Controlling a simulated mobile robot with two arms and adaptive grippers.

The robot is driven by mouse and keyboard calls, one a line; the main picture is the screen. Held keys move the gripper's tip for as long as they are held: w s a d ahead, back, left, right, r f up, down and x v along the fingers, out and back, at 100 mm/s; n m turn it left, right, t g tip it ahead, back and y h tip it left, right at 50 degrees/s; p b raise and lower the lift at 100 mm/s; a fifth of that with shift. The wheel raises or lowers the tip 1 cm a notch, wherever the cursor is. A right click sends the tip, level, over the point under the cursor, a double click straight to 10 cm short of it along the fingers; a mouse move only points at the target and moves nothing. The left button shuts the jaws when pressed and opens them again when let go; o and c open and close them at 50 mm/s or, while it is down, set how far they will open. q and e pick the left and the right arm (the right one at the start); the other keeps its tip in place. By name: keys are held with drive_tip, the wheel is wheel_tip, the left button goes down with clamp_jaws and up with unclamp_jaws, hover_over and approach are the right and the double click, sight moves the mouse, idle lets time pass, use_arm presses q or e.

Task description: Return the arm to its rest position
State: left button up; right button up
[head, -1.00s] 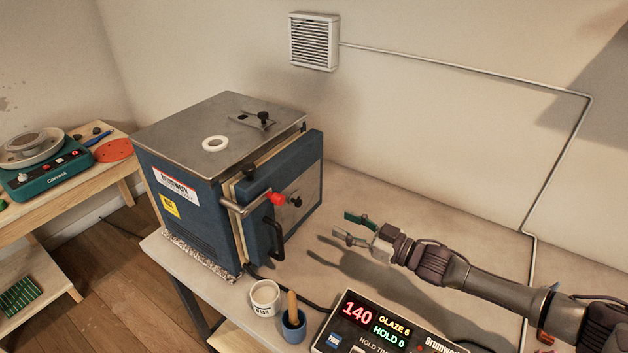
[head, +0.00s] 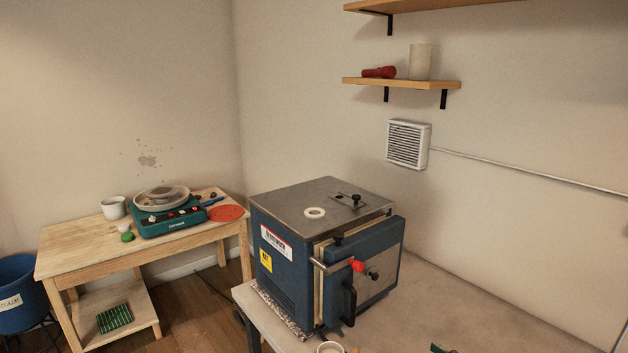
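Only a small dark green tip of my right gripper (head: 439,348) shows, at the bottom edge of the head view. It is over the grey table (head: 470,305), to the right of the blue kiln (head: 285,265) and apart from it. The rest of that gripper and its arm are below the picture, so its opening is hidden. My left gripper is out of view. The kiln's door (head: 385,262) looks slightly ajar, with its red-knobbed latch (head: 357,265) at the front.
A white cup (head: 330,347) is cut off at the bottom edge. A wooden bench (head: 75,245) on the left holds a green wheel (head: 170,221). A shelf (head: 400,83) and a vent (head: 408,144) are on the wall. The table right of the kiln looks clear.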

drive_tip(key=s+a+f+m+g+h, duration=0.3)
drive_tip(key=s+a+f+h, duration=0.3)
drive_tip(key=s+a+f, duration=0.3)
drive_tip(key=s+d+m+g+h, duration=0.2)
drive_tip(key=s+d+g, duration=0.15)
drive_tip(key=s, duration=0.75)
drive_tip(key=s+d+m+g+h, duration=0.1)
drive_tip(key=s+d+g+h, duration=0.2)
drive_tip(key=s, duration=0.8)
wheel_tip(320, 180, down, 29)
drive_tip(key=a+g+b, duration=0.2)
drive_tip(key=b, duration=0.1)
use_arm(q)
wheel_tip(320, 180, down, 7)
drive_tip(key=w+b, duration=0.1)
drive_tip(key=b, duration=0.2)
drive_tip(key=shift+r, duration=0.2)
use_arm(e)
drive_tip(key=s+d+f+g, duration=0.1)
drive_tip(key=s+d+f, duration=0.2)
drive_tip(key=s+f, duration=1.4)
wheel_tip(320, 180, down, 4)
drive_tip(key=shift+d+g, duration=0.15)
drive_tip(key=shift+g, duration=0.2)
drive_tip(key=shift+s, duration=0.1)
